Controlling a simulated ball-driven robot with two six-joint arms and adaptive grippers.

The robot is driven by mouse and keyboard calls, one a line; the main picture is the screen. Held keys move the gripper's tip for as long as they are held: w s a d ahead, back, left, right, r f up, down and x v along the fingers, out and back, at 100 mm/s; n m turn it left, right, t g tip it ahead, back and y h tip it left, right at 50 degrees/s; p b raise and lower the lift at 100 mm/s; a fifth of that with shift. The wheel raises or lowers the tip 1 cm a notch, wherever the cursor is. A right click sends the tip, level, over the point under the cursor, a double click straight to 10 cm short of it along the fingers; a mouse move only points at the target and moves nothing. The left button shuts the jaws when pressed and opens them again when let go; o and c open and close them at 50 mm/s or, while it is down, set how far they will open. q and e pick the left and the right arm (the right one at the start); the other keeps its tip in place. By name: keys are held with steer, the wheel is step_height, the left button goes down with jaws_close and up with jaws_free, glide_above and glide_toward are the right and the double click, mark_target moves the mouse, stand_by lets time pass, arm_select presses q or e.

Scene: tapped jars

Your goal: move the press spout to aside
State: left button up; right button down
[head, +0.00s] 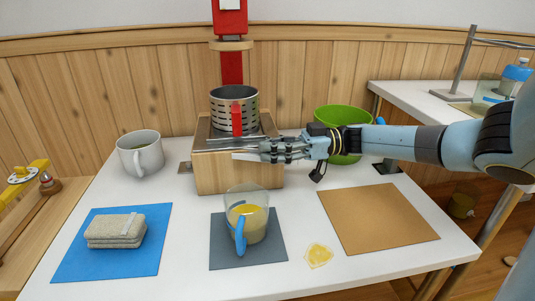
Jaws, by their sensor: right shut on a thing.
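The press (238,175) stands at the back middle of the white table. It has a wooden block base, a perforated metal cylinder (222,105) with a red upright piece in front, and a red column behind. My right gripper (268,151) reaches in from the right, at the front top edge of the wooden base. It is shut on the press spout (245,156), a pale narrow strip that sticks out left of the fingertips. The fingers hide the rest of the spout. My left gripper is not in view.
A clear jug (259,223) with yellow liquid and a blue handle stands on a grey mat before the press. A yellow puddle (319,255) lies right of it. A brown mat (378,219) is bare. A green bowl (343,117), grey mug (148,157) and folded cloth (116,230) stand around.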

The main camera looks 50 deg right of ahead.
steer(key=shift+s+d+f, duration=0.15)
steer(key=shift+f, duration=0.1)
steer(key=c, duration=1.2)
jaws_free()
steer(key=shift+s+d+r, duration=0.1)
steer(key=shift+s+d, duration=0.05)
steer(key=shift+s, duration=0.05)
steer(key=shift+o, duration=0.4)
steer(key=shift+w, duration=0.15)
steer(key=v, duration=0.7)
steer(key=shift+d+r, duration=0.1)
steer(key=shift+r, duration=0.05)
